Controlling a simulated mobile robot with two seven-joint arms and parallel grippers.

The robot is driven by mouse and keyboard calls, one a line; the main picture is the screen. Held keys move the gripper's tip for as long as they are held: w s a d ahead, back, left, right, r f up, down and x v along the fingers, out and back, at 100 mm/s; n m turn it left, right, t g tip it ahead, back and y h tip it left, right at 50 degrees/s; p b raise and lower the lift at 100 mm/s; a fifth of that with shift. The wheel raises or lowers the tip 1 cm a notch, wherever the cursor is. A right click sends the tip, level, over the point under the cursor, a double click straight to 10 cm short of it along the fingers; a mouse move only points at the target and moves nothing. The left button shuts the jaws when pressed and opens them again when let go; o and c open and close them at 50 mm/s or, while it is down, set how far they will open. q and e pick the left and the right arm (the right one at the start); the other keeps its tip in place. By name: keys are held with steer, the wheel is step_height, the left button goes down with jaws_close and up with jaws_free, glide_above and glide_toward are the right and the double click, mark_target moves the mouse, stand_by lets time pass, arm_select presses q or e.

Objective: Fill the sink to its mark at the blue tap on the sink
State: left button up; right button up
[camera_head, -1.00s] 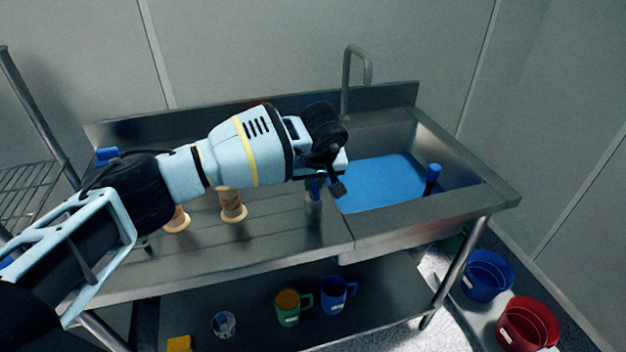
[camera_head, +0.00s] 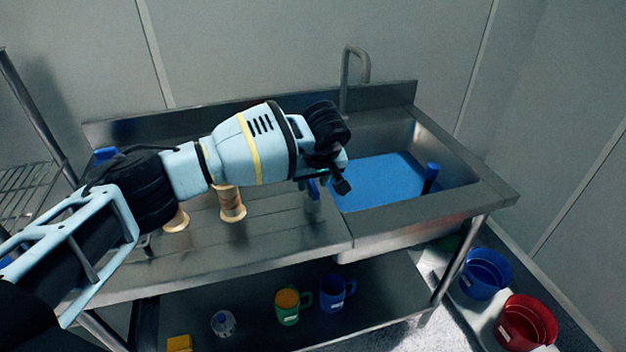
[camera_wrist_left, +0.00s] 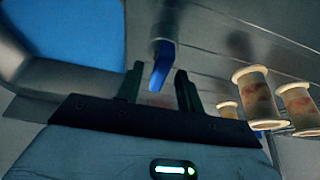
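The sink (camera_head: 405,215) is the basin at the right of the steel counter and holds blue water (camera_head: 375,182). I cannot make out a fill mark. The blue tap (camera_head: 313,188) stands by the left side of the basin, partly hidden behind my left gripper (camera_head: 338,180). In the left wrist view the tap's blue handle (camera_wrist_left: 162,65) shows between the two dark fingers of my left gripper (camera_wrist_left: 158,78). The fingers are apart, with gaps beside the handle; I see no clear contact. The steel spout (camera_head: 350,75) rises behind the basin. My right gripper is out of view.
Wooden spools (camera_head: 232,204) stand on the counter left of the tap. Blue (camera_head: 487,275) and red (camera_head: 527,325) buckets stand right.

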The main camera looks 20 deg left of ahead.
arm_select(q)
steer(key=v, duration=0.6)
steer(key=shift+s+d+r, duration=0.1)
steer(key=shift+r, duration=0.15)
steer(key=shift+s+d+r, duration=0.1)
steer(key=shift+s+r, duration=0.15)
steer(key=shift+r, duration=0.35)
